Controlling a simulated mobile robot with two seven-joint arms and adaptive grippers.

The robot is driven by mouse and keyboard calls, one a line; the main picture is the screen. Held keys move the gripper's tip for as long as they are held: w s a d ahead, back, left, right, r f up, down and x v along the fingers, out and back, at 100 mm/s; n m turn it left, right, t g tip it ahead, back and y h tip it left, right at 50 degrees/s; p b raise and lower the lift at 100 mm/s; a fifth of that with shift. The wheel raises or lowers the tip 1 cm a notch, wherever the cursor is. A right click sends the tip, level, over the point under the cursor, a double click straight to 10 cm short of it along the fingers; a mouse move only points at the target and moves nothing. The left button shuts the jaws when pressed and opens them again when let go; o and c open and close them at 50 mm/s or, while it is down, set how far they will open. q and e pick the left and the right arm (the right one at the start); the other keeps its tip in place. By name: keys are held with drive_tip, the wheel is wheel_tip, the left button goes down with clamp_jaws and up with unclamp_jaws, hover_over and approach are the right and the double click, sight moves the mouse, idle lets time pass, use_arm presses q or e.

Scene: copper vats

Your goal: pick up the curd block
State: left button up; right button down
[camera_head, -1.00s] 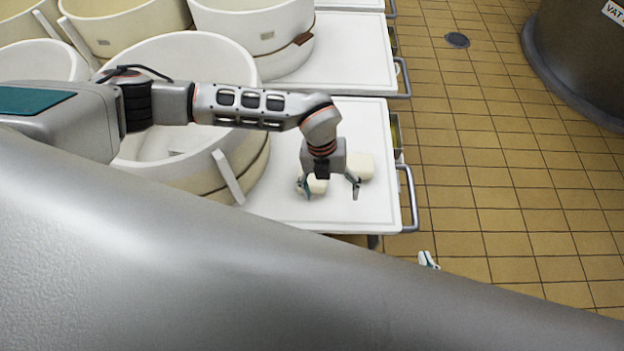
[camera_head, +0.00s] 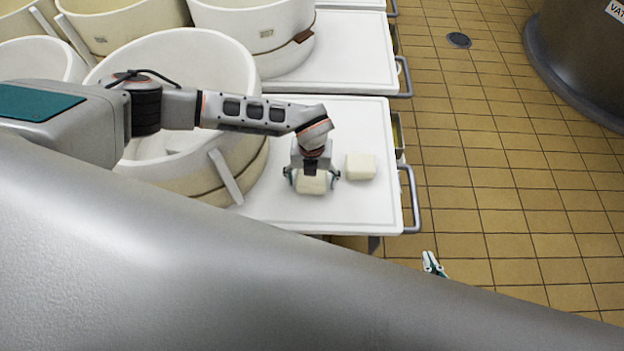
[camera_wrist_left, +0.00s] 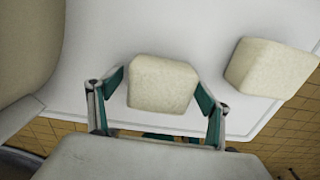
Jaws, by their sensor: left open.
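A pale cream curd block (camera_head: 312,184) lies on the white cart top (camera_head: 270,207). It also shows in the left wrist view (camera_wrist_left: 162,84), between the two teal fingertips. My left gripper (camera_head: 312,178) is open, with one finger on each side of this block; small gaps show beside it in the wrist view (camera_wrist_left: 160,92). A second curd block (camera_head: 360,166) lies just to the right, outside the fingers, and shows at the upper right of the wrist view (camera_wrist_left: 270,68). Only the tip of my right gripper (camera_head: 432,264) shows; the rest is hidden.
A large round cream vat (camera_head: 190,60) stands on the cart left of the blocks, with a slat leaning on it. A grey handle (camera_head: 411,198) runs along the cart's right edge. Tiled floor (camera_head: 500,200) lies open to the right.

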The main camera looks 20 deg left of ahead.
use_arm(q)
drive_tip(key=c, duration=1.5)
drive_tip(key=shift+o, duration=0.2)
drive_tip(key=shift+r, duration=0.1)
